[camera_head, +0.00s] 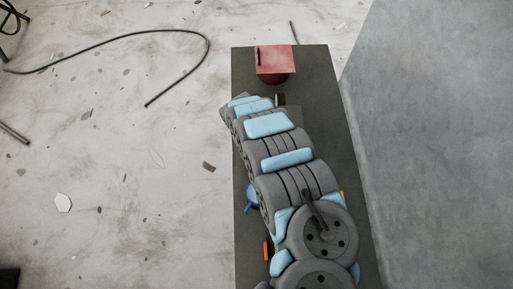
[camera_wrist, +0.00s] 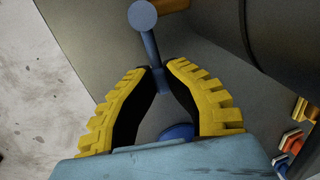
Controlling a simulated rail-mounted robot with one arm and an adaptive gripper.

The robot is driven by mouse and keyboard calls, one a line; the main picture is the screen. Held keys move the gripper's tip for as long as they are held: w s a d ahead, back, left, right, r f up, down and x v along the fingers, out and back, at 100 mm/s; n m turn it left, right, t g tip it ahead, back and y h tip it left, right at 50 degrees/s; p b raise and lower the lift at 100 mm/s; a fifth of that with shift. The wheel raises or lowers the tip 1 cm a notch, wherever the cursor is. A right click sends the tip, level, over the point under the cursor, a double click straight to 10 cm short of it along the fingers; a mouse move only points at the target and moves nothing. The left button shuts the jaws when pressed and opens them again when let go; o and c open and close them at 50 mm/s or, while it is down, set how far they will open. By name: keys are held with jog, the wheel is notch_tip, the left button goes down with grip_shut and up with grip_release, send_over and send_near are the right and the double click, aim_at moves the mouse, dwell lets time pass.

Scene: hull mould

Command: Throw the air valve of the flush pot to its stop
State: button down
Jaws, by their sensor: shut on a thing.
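In the wrist view a blue lever (camera_wrist: 151,48) with a round knob at its end runs down between my yellow-padded fingers. I take it to be the air valve's handle. My gripper (camera_wrist: 163,70) is shut on the lever below the knob. A rounded blue body (camera_wrist: 178,131), likely the flush pot, shows partly between the fingers; the rest is hidden. In the head view a blue piece (camera_head: 252,197) shows at the left side of my arm, mostly covered by it. My fingers are hidden there.
A red box (camera_head: 275,60) stands at the far end of the dark bench (camera_head: 306,63). An orange item (camera_head: 266,251) lies near its left edge. In the wrist view, orange and yellow pieces (camera_wrist: 299,112) are at right, below a large dark cylindrical shape (camera_wrist: 292,40). A hose (camera_head: 150,34) lies on the floor.

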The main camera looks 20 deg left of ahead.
jog(key=c, duration=1)
grip_release()
jog(key=shift+c, duration=0.2)
jog(key=shift+a+r, duration=0.15)
jog(key=shift+r, duration=0.9)
jog(key=shift+a+r, duration=0.1)
jog(key=shift+r, duration=0.9)
jog(key=shift+s+a+r, duration=0.15)
jog(key=shift+a+r, duration=0.05)
jog(key=shift+r, duration=0.6)
jog(key=shift+s+a+r, duration=0.15)
jog(key=shift+r, duration=0.6)
jog(key=shift+r, duration=0.15)
